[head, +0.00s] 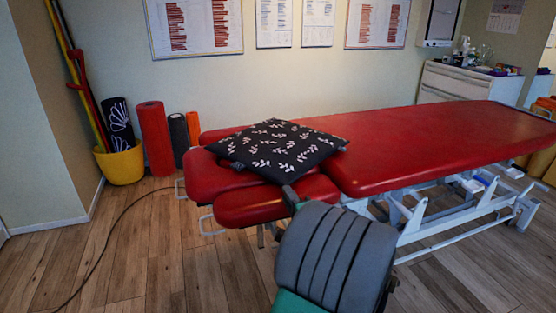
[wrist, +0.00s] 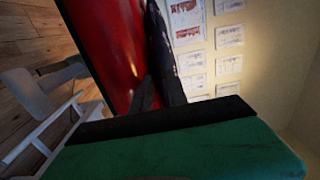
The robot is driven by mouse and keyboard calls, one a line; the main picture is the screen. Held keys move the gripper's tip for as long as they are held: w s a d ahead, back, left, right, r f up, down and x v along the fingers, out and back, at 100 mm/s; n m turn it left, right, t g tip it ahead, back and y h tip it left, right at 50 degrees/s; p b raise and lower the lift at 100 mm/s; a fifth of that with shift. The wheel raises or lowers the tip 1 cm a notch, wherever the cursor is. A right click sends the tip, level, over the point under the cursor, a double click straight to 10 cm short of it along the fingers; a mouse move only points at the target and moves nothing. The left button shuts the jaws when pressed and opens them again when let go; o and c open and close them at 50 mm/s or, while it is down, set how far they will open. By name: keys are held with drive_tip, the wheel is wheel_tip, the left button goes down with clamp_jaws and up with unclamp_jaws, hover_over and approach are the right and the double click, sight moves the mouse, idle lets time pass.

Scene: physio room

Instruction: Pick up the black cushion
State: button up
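The black cushion (head: 275,148), patterned with white leaves, lies on the head end of the red treatment table (head: 430,138). My gripper (head: 290,194) is at the cushion's near edge in the head view; its tips are small and partly hidden there. In the wrist view, the dark fingers (wrist: 158,92) point towards the cushion (wrist: 160,38), which is seen nearly edge-on beside the red table top (wrist: 105,45). Finger and cushion are both dark, so I cannot tell whether they touch or whether the fingers hold it.
A yellow bucket (head: 121,165) with poles and rolls stands at the left wall, beside a red roll (head: 154,138). A white cabinet (head: 465,83) stands at the back right. A dark cable (head: 105,245) lies on the wooden floor at the left, otherwise clear there.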

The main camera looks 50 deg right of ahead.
sight(280, 182)
drive_tip(key=x, duration=0.3)
drive_tip(key=b+x, duration=0.1)
drive_tip(key=x, duration=0.3)
drive_tip(key=shift+w+r, duration=0.2)
drive_tip(key=shift+w, duration=0.05)
drive_tip(key=shift+c, duration=0.6)
clamp_jaws()
idle(0.3)
drive_tip(key=shift+d+r, duration=0.1)
